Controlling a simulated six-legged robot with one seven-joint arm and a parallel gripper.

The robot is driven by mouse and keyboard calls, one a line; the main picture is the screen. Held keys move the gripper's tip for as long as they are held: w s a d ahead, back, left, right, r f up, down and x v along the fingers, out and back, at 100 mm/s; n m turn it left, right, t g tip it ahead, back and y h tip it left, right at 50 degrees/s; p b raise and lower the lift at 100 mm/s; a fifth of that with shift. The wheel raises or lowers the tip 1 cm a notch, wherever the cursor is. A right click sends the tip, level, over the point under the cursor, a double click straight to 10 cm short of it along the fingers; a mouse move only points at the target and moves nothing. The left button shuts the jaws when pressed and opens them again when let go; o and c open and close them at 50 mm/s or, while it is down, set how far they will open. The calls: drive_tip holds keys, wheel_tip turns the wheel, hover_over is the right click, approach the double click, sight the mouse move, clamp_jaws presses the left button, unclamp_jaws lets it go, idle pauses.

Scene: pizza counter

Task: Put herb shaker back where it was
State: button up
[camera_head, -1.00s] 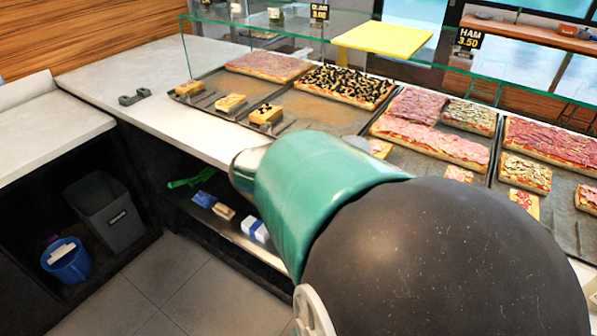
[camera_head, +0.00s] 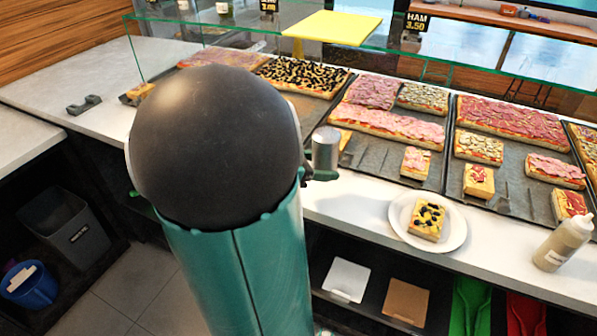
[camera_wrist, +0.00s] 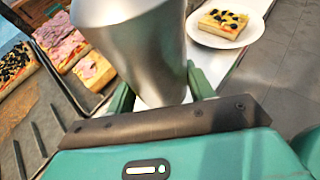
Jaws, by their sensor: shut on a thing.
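The herb shaker (camera_head: 326,150) is a silver metal cylinder. In the head view it stands roughly upright beside my dark arm joint, at the front edge of the pizza trays. In the wrist view the shaker (camera_wrist: 135,40) fills the top middle, and its far end is cut off by the frame. My gripper (camera_head: 322,174) is shut on it. The green fingers of my gripper (camera_wrist: 160,92) press on both sides of it in the wrist view. I cannot tell how far it is above the counter.
A white plate (camera_head: 459,237) holds an olive pizza slice (camera_head: 427,221). A sauce bottle (camera_head: 563,242) stands to its right. A small grey holder (camera_head: 84,105) sits on the left counter. A glass shelf (camera_head: 470,70) runs above the trays. My arm hides part of the counter.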

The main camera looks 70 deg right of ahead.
drive_tip(key=d+f, duration=0.1)
drive_tip(key=f, duration=0.1)
drive_tip(key=w+d+f, duration=0.1)
drive_tip(key=d+f, duration=0.2)
drive_tip(key=shift+w+f, duration=0.3)
drive_tip(key=shift+w, duration=0.1)
drive_tip(key=shift+f, duration=1.5)
drive_tip(key=shift+f, duration=0.15)
drive_tip(key=o, duration=0.7)
